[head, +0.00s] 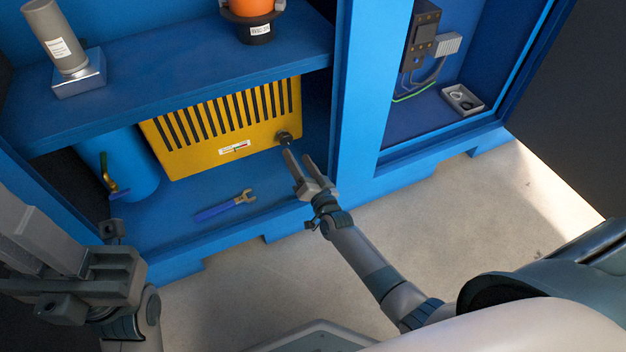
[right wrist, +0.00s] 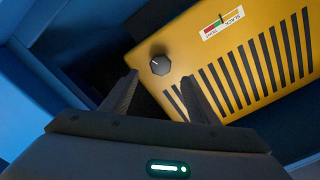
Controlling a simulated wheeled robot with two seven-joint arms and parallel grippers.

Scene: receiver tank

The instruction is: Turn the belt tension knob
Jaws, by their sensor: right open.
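The belt tension knob (head: 283,137) is small, round and dark, on the right end of the front of the yellow slotted guard (head: 172,163). In the right wrist view the knob (right wrist: 160,65) shows a pale pointer line toward the upper left. My right gripper (head: 293,160) is open just in front of the knob. In the right wrist view its fingertips (right wrist: 160,79) stand on either side below the knob, with nothing between them; contact is not visible. My left gripper (head: 100,278) is at the lower left, away from the guard; its jaws are unclear.
A label with a coloured scale (head: 234,148) is on the guard. A blue-handled wrench (head: 224,206) lies on the cabinet floor before it. A blue tank (head: 125,165) with a valve stands left. The shelf (head: 190,75) overhangs the guard; a blue post (head: 352,120) is close right.

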